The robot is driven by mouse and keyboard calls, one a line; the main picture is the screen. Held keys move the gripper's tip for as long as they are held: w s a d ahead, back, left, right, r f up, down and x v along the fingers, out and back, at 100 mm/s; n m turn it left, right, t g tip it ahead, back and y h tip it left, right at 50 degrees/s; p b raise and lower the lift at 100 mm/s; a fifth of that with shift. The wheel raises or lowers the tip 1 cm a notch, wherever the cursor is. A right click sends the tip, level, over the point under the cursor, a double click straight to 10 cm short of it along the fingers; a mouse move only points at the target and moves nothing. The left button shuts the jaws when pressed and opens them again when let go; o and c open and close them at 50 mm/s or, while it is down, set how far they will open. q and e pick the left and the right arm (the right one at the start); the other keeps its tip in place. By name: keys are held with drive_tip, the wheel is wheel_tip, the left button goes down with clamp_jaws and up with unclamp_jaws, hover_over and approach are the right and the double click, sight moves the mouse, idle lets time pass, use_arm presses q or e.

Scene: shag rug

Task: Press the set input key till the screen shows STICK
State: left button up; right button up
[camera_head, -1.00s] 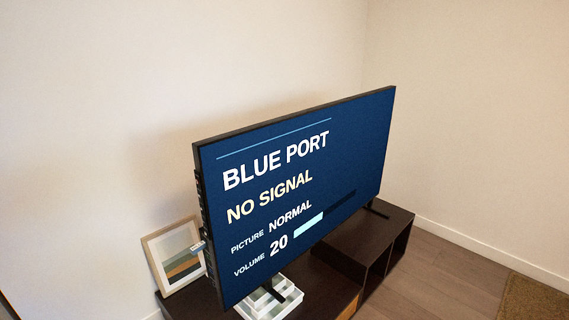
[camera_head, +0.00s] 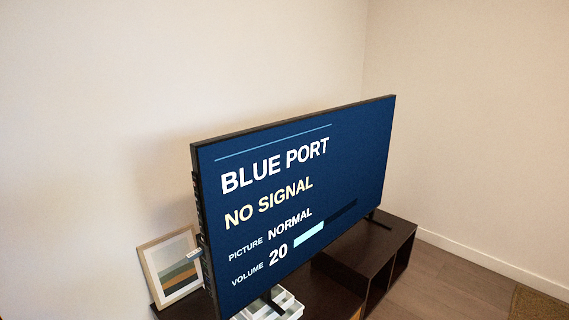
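The television (camera_head: 300,200) stands on a dark low cabinet, its screen angled toward the right front. The screen is blue and reads BLUE PORT, NO SIGNAL, PICTURE NORMAL and VOLUME 20 with a partly filled bar. Small keys or ports (camera_head: 199,215) run down its left side edge; they are too small to tell which is the set input key. A small pale stick-like piece (camera_head: 194,254) sticks out from that edge low down. Neither of my grippers is in view.
A framed striped picture (camera_head: 171,265) leans on the wall behind the television's left edge. Wooden floor (camera_head: 440,272) is clear at the right, with a brown rug (camera_head: 541,303) at the corner.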

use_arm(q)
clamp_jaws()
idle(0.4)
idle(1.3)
